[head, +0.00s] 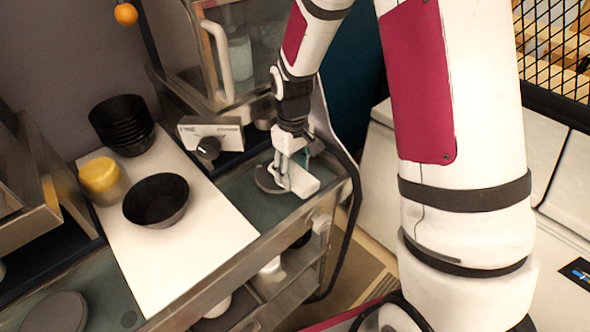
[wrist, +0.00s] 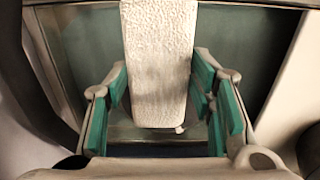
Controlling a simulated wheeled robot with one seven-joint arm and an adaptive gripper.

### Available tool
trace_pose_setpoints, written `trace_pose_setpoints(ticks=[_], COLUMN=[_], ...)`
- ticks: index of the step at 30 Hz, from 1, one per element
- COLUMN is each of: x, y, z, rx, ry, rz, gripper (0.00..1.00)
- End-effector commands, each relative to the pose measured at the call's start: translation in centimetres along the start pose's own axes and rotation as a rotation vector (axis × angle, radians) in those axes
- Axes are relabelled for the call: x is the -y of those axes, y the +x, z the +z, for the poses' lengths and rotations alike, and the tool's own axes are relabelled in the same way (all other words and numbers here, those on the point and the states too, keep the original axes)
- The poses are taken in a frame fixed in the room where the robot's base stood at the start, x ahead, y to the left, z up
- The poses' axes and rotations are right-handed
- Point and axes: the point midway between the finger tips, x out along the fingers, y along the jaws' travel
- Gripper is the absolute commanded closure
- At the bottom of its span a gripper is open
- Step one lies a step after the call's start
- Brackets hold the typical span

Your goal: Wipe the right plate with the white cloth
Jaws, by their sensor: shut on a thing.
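The white cloth (wrist: 160,60) is a pale, rough-textured block between the green-padded fingers of my gripper (wrist: 160,110). In the head view my gripper (head: 290,160) is low over the right end of the counter, shut on the white cloth (head: 304,182). The right plate (head: 267,181) is a dark round disc, partly hidden behind the cloth and gripper. The cloth overlaps the plate in the head view; I cannot tell whether they touch. Another dark round plate (head: 58,313) lies at the lower left.
A white board (head: 185,245) holds a black bowl (head: 156,200), a stack of black bowls (head: 122,122) and a yellow-lidded jar (head: 101,180). A grey device with a dark knob (head: 208,148) and a metal-framed glass case (head: 235,55) stand close behind my gripper. Shelves lie below the counter.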

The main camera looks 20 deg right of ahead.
Motion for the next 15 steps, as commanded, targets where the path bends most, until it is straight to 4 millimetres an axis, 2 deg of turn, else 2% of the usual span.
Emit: trace_pose_setpoints(ticks=[1, 15], x=[0.02, 0.33], y=[-0.17, -0.12], z=[-1.86, -1.51], rx=[-0.034, -0.034], ry=[-0.004, -0.006], rz=[0.006, 0.003], gripper=[0.82, 0.82])
